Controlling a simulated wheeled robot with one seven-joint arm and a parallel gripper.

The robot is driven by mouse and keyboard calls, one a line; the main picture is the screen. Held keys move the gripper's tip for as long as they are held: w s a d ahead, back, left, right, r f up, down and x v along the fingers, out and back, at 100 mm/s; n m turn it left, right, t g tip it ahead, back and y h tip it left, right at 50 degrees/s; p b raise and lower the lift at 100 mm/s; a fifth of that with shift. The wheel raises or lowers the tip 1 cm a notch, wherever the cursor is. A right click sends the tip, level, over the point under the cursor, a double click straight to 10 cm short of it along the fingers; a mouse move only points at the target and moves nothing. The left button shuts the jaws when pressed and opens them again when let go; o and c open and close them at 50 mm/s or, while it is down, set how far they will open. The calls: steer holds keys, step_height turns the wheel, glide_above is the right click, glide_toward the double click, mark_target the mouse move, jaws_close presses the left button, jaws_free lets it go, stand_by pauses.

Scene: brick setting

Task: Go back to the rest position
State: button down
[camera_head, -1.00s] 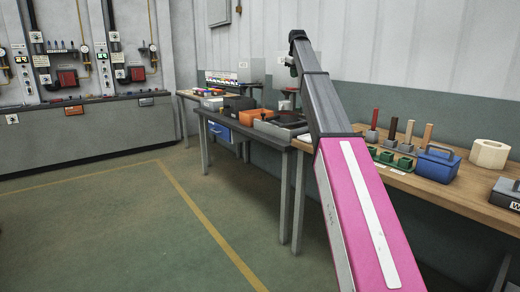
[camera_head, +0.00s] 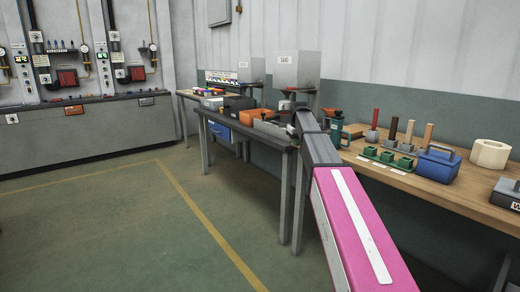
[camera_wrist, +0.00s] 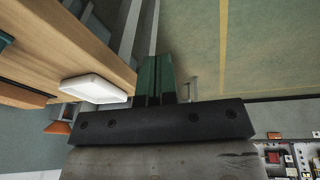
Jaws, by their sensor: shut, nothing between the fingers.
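My arm, with its pink and white link, reaches forward over the right side of the head view and bends near the dark table. My gripper (camera_wrist: 158,66) shows in the wrist view as two dark green fingers close together on a dark bar. It is shut and empty, with floor and a table edge behind it. In the head view the gripper itself is hidden behind my arm or cannot be made out.
The green floor (camera_head: 90,235) at the left is clear.

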steer(key=s+f+m+g, duration=0.1)
steer(key=s+f+m, duration=0.1)
steer(key=s+f, duration=1.5)
steer(key=s+d+f+m+g, duration=0.1)
steer(key=s+f+m, duration=0.1)
steer(key=s+f, duration=1.4)
steer(key=s, duration=0.7)
steer(key=shift+s+f+m+g, duration=0.15)
steer(key=shift+f+m+g, duration=0.2)
steer(key=shift+m+g, duration=0.05)
